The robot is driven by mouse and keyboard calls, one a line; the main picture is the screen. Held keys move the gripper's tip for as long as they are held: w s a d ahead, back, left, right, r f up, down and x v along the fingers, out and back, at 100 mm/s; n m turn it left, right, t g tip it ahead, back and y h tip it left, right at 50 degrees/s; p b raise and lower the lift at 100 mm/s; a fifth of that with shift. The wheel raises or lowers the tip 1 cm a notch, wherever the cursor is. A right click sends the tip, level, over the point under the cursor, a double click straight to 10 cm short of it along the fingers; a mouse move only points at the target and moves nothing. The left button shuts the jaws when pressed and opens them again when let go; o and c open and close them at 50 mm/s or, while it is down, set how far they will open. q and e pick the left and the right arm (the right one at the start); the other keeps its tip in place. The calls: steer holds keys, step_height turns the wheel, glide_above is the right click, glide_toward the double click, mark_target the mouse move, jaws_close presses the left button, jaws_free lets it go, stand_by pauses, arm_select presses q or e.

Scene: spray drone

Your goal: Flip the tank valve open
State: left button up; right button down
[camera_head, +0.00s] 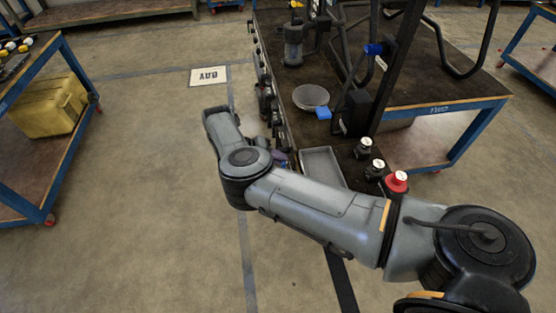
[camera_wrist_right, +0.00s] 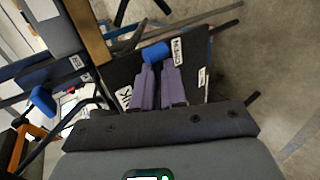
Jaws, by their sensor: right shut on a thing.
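My right gripper shows in the right wrist view (camera_wrist_right: 156,68) with its two purple fingers close together. They are shut on a blue valve handle (camera_wrist_right: 155,52) in front of a dark panel (camera_wrist_right: 193,72) with white labels. The label text is too small to read surely. In the head view my right arm reaches in from the lower right, and a bit of the purple gripper (camera_head: 281,157) shows beside the bench edge. The held handle is hidden there behind my arm and the bench side. My left gripper is not in view.
A second blue handle (camera_wrist_right: 42,100) is at the left of the wrist view. In the head view the bench (camera_head: 450,92) carries a black frame, a round mesh lid (camera_head: 310,97), a grey tray (camera_head: 322,166) and a red-capped knob (camera_head: 397,181).

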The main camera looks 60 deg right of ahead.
steer(key=c, duration=1.2)
jaws_free()
steer(key=b+v, duration=0.1)
steer(key=v, duration=0.9)
steer(key=shift+w+r, duration=0.2)
steer(key=shift+w, duration=0.05)
steer(key=shift+a, duration=0.15)
